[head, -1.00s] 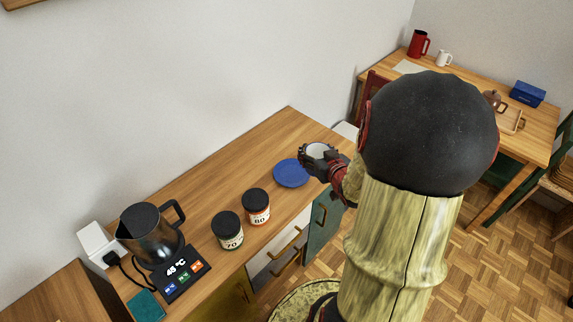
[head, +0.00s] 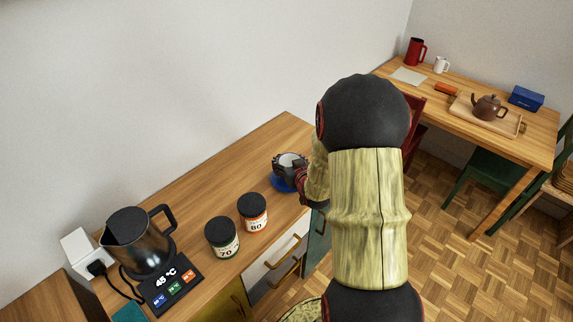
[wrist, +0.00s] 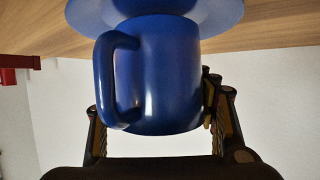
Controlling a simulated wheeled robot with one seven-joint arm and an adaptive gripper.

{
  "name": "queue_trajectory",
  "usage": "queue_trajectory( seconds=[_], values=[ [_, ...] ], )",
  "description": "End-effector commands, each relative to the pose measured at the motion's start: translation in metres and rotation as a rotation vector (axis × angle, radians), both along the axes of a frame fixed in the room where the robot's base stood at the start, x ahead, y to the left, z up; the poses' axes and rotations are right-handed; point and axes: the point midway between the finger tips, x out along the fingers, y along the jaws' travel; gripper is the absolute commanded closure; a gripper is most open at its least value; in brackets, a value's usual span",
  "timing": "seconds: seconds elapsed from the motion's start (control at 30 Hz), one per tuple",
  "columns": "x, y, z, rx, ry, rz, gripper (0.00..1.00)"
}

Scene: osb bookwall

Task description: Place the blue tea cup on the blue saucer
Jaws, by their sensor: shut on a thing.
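The blue tea cup (wrist: 160,75) fills the middle of the wrist view, with its handle on the left. In the head view its pale inside (head: 291,159) shows above my gripper. My gripper (head: 288,171) is shut on the cup, and its fingers (wrist: 158,110) flank the cup in the wrist view. The blue saucer (head: 282,186) lies on the wooden counter, partly hidden by the cup and gripper. It also shows at the top of the wrist view (wrist: 225,12). The cup is over the saucer; I cannot tell if they touch.
Two dark-lidded jars, one marked 70 (head: 222,236) and one marked 80 (head: 252,212), stand left of the saucer. A dark kettle (head: 139,240) stands further left. The counter (head: 190,195) behind the jars is clear. A table (head: 455,117) with a teapot (head: 488,107) is at the right.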

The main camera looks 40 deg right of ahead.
Motion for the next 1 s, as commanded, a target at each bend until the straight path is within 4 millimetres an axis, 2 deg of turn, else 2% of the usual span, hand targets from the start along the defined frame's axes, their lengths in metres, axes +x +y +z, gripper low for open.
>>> queue_trajectory(
  seconds=[0.07,0.43,0.47,0.87,1.0],
  values=[
    [0.0005,-0.0007,-0.0089,-0.001,-0.003,0.000,0.80],
    [0.0004,-0.0006,-0.0109,-0.002,-0.003,0.000,0.80],
    [0.0002,-0.0004,-0.0116,-0.002,-0.001,0.000,0.47],
    [0.0002,-0.0004,-0.0104,-0.002,-0.001,0.000,0.24],
    [0.0001,-0.0004,-0.0105,-0.002,-0.001,0.000,0.23]
  ],
)
